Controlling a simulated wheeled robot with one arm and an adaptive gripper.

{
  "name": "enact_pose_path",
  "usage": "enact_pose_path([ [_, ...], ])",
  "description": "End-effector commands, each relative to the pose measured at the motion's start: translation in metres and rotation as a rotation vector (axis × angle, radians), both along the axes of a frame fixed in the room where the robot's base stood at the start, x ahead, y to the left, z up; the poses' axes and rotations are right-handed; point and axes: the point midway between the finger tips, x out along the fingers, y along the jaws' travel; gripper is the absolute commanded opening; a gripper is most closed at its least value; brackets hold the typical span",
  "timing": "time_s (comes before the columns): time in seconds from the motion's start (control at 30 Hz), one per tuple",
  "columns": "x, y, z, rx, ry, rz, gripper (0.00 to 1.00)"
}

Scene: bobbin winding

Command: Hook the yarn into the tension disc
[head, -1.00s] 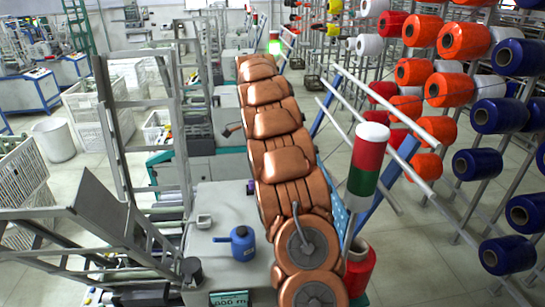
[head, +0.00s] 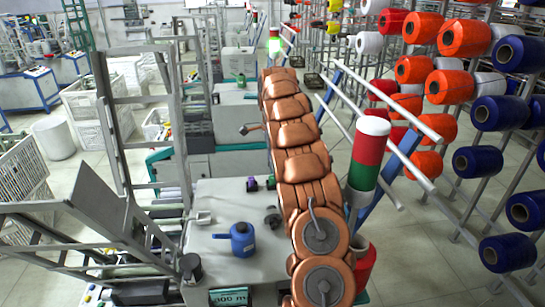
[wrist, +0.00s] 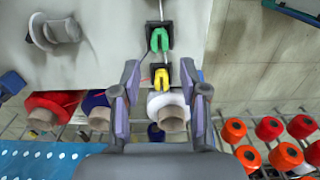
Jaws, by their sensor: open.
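In the wrist view, my gripper (wrist: 162,68) is open, with its two fingers apart and nothing held between them. A yellow forked piece (wrist: 161,79) on a black base shows between the fingers. A green forked piece (wrist: 160,40) on a black base stands just beyond it. A pale round disc with a grey knob (wrist: 43,31) is at the upper left; I cannot tell whether it is the tension disc. A thin red strand of yarn (wrist: 70,101) shows near the red spool; its full path is not clear. In the head view my arm hides the gripper.
Red (wrist: 50,108), blue (wrist: 96,108) and white (wrist: 168,110) spools line the machine edge. A red-white-green lamp (head: 368,155) and a spool rack stand right.

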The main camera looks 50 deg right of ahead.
Motion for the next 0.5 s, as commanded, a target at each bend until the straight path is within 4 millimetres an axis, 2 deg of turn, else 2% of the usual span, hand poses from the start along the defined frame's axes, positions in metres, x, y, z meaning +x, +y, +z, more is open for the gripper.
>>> enact_pose_path([
  [0.03, -0.001, -0.001, -0.008, 0.001, 0.001, -0.002, 0.44],
  [0.5, 0.000, 0.000, -0.056, 0.002, -0.001, -0.001, 0.44],
])
